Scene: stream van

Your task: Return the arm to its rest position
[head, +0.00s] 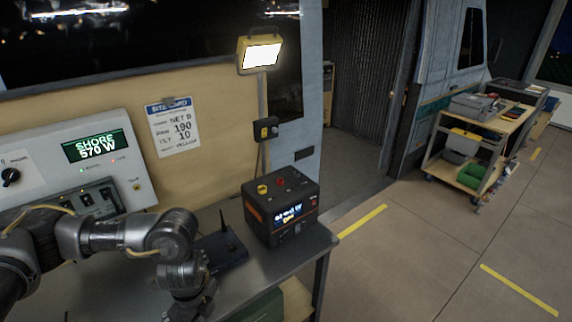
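My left arm (115,237) comes in from the left, bent over the near left part of the bench. Its wrist points down beside a dark flat box with an antenna (222,250). The lower end of the wrist runs to the bottom edge of the picture, and the fingertips do not show. I cannot tell whether the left gripper is open or shut, or whether it touches anything. My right arm and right gripper are out of view.
A power unit (281,207) with a lit display stands at the bench's right end. A grey panel (137,175) reads "SHORE 570 W". A lit lamp (259,54) hangs above. A loaded cart (475,148) stands at the right; the floor between is clear.

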